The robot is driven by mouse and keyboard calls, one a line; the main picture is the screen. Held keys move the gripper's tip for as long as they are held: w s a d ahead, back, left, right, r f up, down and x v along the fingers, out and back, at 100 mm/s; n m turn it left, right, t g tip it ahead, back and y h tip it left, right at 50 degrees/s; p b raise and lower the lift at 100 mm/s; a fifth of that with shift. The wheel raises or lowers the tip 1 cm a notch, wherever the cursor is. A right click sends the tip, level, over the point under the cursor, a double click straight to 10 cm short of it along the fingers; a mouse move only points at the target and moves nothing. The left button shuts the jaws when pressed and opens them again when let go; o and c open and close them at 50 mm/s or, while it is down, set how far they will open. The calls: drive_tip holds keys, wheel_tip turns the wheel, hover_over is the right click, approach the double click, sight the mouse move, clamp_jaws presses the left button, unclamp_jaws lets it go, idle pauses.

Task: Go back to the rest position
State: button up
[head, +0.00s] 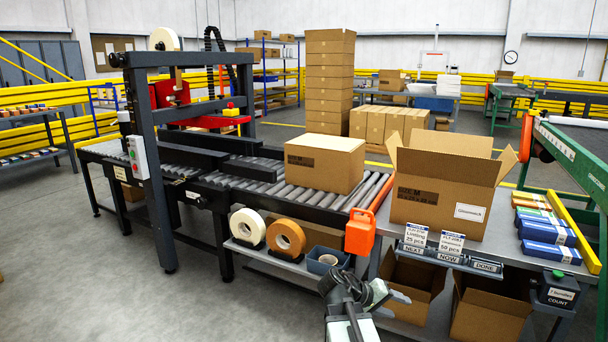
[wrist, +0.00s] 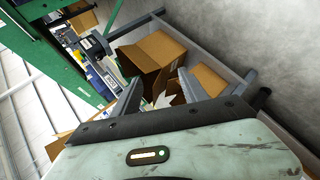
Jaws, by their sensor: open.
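My gripper (head: 396,303) is low at the front middle of the head view, in front of the work table's lower shelf. In the wrist view, the two fingers of my gripper (wrist: 162,88) stand apart with nothing held between them. Beyond them is an open brown carton (wrist: 152,58), tilted in that view. My arm is folded low below the table top, left of the open cartons under it.
An open carton (head: 437,205) stands on the table beside label cards (head: 433,243) and a row of coloured packs (head: 546,232). A closed carton (head: 325,163) is on the roller conveyor (head: 282,190). An orange holder (head: 360,232) hangs nearby. The floor at left is clear.

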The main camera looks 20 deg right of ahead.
drive_tip(key=a+f+n+y+p, duration=0.1)
drive_tip(key=a+f+y, duration=0.25)
drive_tip(key=a, duration=0.75)
drive_tip(key=a+f+n+y, duration=0.15)
drive_tip(key=a+y, duration=0.25)
drive_tip(key=a, duration=0.7)
drive_tip(key=a+f+n+y+p, duration=0.1)
drive_tip(key=a+f+y, duration=0.25)
drive_tip(key=a, duration=0.75)
wheel_tip(320, 180, up, 38)
drive_tip(key=p, duration=3.7)
drive_tip(key=shift+w+d+f, duration=0.25)
drive_tip(key=shift+d, duration=0.05)
drive_tip(key=c, duration=0.3)
drive_tip(key=shift+d, duration=0.1)
